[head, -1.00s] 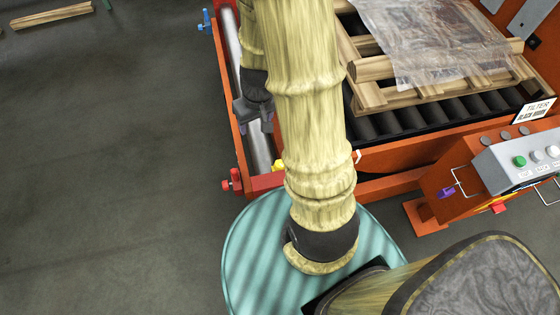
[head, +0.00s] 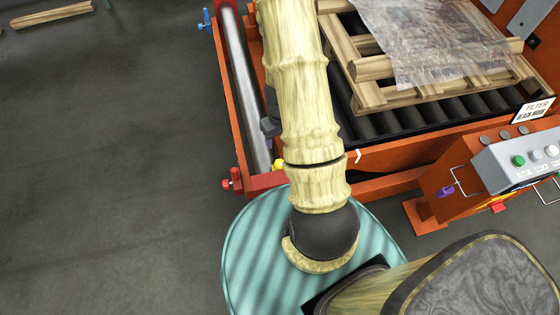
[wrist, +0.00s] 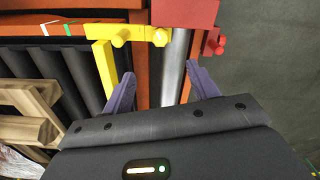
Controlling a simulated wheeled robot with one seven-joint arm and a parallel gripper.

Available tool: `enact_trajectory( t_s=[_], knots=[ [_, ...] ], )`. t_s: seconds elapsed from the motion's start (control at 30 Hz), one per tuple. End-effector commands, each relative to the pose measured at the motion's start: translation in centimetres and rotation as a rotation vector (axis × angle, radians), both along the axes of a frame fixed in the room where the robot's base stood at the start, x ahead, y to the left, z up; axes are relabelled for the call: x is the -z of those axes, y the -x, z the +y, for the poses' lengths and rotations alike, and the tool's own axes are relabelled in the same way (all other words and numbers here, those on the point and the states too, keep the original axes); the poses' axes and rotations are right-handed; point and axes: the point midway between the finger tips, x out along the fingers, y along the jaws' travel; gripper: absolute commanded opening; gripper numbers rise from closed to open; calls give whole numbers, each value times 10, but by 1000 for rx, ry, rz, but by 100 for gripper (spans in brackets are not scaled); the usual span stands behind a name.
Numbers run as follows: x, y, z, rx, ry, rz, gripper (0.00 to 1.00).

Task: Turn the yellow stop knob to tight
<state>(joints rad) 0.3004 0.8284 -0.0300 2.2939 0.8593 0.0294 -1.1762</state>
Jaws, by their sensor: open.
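The yellow stop knob (head: 279,164) shows in the head view at the near end of the roller frame, partly hidden by my arm. In the wrist view a yellow bar carries two rounded yellow knobs, one at its end (wrist: 160,37) and one further left (wrist: 120,38); I cannot tell which is the stop knob. My gripper (wrist: 160,88) is open, with its purple fingers apart and nothing visible between them. The yellow knobs lie beyond the fingertips in the picture, apart from them. In the head view my arm hides most of the gripper.
A red block (wrist: 185,12) and red knob (wrist: 220,42) are close to the yellow bar. A steel roller (head: 243,85) runs along the orange frame; a blue knob (head: 206,20) is at its far end. A pallet (head: 375,97) and control box (head: 515,160) stand right.

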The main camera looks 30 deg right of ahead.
Motion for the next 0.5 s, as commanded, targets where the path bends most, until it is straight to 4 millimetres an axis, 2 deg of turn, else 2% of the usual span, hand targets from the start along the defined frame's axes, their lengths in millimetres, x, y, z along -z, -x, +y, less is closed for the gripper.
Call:
enact_trajectory(
  t_s=[0.5],
  knots=[
    [87,1,0,5,-4,3,59]
  ],
)
